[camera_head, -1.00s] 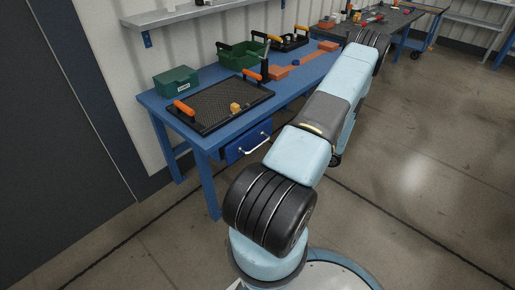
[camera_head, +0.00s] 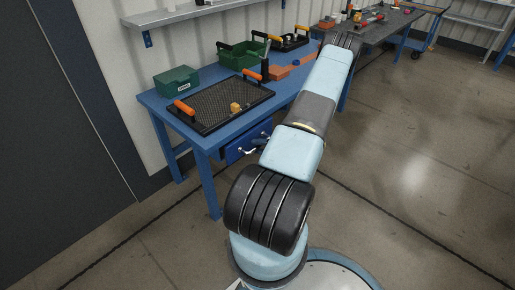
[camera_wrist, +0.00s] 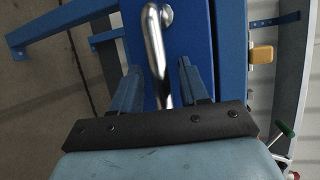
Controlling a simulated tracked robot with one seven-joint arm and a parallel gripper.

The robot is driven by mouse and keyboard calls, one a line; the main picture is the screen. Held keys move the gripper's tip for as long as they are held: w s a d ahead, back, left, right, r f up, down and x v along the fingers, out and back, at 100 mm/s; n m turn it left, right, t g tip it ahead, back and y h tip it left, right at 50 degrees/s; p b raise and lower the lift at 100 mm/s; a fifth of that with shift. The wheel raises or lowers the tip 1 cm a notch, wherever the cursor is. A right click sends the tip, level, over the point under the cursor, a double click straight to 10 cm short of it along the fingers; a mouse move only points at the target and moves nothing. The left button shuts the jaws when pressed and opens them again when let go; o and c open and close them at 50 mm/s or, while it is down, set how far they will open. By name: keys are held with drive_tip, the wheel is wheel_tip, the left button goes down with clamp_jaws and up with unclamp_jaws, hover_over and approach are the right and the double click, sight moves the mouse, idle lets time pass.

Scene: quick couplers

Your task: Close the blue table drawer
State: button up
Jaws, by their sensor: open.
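The blue drawer (camera_head: 236,151) hangs under the near end of the blue table (camera_head: 211,141). Its front appears to stand out a little from the table; how far is hard to tell. In the wrist view the blue drawer front (camera_wrist: 190,30) fills the upper middle, with its curved silver handle (camera_wrist: 153,38) running down from the top. My gripper (camera_wrist: 160,68) is open, with one finger on each side of the handle's bar. The handle is between the fingers without a visible grip. In the head view my arm hides part of the drawer and most of the gripper.
On the table are a black mesh tray (camera_head: 212,109) with orange handles, a yellow-orange part (camera_head: 235,107), a green box (camera_head: 177,80) and a green crate (camera_head: 240,56). A shelf (camera_head: 185,13) hangs above. The floor (camera_head: 415,175) at the right is clear.

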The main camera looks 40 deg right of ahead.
drive_tip(key=shift+c, duration=0.2)
clamp_jaws()
idle(0.4)
